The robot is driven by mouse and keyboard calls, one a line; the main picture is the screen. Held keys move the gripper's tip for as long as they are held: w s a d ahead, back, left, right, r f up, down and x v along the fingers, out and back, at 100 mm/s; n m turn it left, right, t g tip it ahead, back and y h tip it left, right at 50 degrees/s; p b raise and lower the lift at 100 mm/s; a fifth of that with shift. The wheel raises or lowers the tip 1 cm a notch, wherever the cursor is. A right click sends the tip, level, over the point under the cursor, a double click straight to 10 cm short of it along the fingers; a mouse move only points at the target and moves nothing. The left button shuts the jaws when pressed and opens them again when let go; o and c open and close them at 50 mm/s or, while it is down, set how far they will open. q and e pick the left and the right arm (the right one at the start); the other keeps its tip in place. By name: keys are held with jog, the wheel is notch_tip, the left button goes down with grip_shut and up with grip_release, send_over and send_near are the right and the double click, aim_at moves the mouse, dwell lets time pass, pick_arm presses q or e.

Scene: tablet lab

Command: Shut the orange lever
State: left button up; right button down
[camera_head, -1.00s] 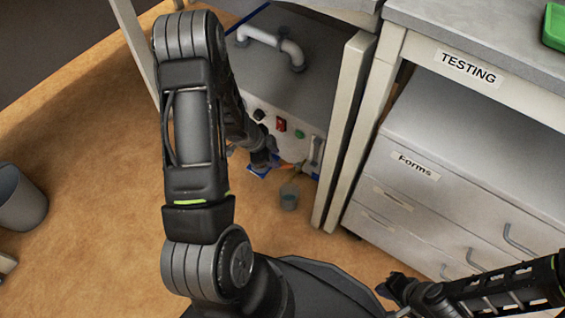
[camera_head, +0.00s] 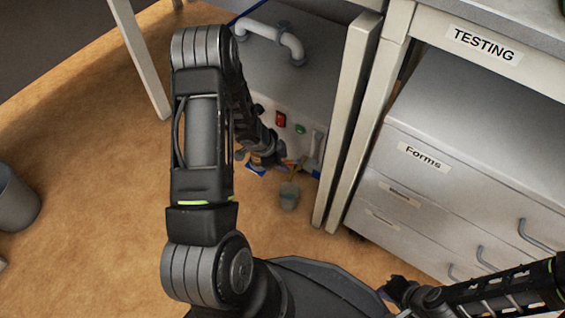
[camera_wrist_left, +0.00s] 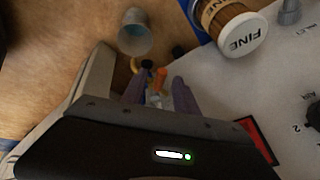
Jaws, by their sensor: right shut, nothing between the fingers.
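The orange lever (camera_wrist_left: 160,77) shows small between the fingertips of my left gripper (camera_wrist_left: 160,85) in the left wrist view, beside a dark round part. The fingers are apart, and I cannot tell whether they touch the lever. In the head view my left gripper (camera_head: 277,160) is low at the front of the grey machine (camera_head: 300,85), and its fingertips are hard to make out. My right gripper (camera_head: 393,291) is shut and empty at the bottom, away from the machine.
A small cup (camera_head: 289,195) stands below the machine front; it also shows in the wrist view (camera_wrist_left: 135,35). A jar marked FINE (camera_wrist_left: 232,28) is close by. The machine front carries a red switch (camera_head: 281,119). Drawers (camera_head: 420,200) stand to the right.

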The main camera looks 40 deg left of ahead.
pick_arm(q)
jog(key=shift+c, duration=0.5)
grip_shut()
